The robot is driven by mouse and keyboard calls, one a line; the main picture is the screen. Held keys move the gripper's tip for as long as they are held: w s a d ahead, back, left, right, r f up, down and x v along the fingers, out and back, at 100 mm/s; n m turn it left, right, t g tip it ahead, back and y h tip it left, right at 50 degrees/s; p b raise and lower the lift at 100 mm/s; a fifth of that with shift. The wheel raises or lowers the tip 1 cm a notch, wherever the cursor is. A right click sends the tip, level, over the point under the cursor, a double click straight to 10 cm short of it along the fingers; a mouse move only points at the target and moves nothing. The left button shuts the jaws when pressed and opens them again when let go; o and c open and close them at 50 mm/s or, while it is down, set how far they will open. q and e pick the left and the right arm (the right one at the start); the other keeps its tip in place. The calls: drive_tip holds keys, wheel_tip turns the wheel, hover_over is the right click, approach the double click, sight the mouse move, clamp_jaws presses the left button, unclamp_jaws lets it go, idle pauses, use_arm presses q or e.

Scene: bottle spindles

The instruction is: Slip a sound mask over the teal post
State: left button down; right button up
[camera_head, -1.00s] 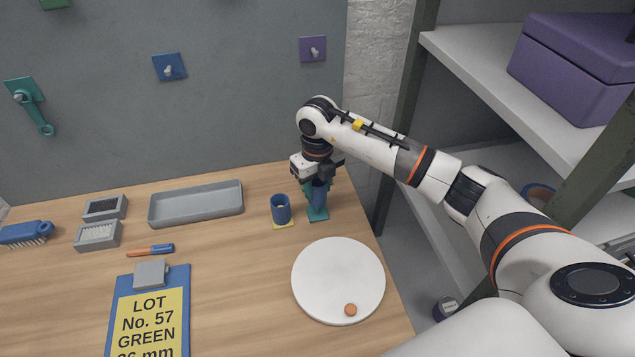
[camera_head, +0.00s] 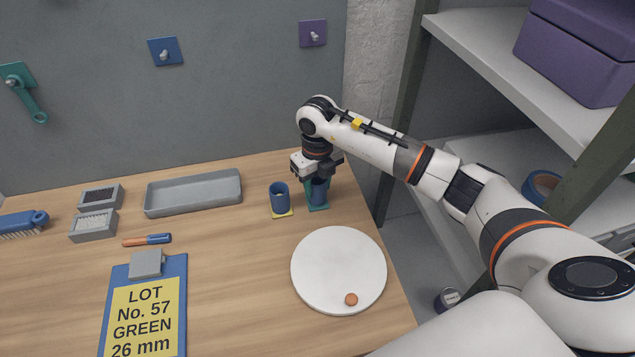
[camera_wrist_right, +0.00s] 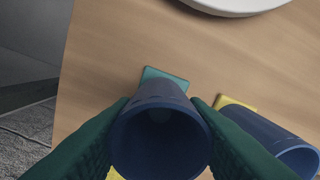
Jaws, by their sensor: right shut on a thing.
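My right gripper (camera_head: 316,178) is shut on a blue tube-shaped mask (camera_head: 318,192), held upright at the teal base plate (camera_head: 317,207) near the table's right edge. In the right wrist view the mask (camera_wrist_right: 160,140) sits between two dark green finger pads, with the teal plate (camera_wrist_right: 165,76) showing just behind it. The teal post itself is hidden, so I cannot tell how far the mask is around it. A second blue tube (camera_head: 279,196) stands on a yellow plate (camera_head: 283,213) just to the left. My left gripper is not in view.
A white round disc (camera_head: 335,265) with a small orange piece (camera_head: 351,299) lies in front. A grey tray (camera_head: 194,193), a clipboard (camera_head: 146,310) reading "LOT No. 57 GREEN 26 mm", a marker (camera_head: 147,240) and a brush (camera_head: 22,222) lie left. Shelves stand right.

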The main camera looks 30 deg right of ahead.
drive_tip(key=o, duration=1)
drive_tip(key=shift+o, duration=0.2)
drive_tip(key=shift+r, duration=0.1)
wheel_tip(320, 180, up, 12)
drive_tip(key=b, duration=0.2)
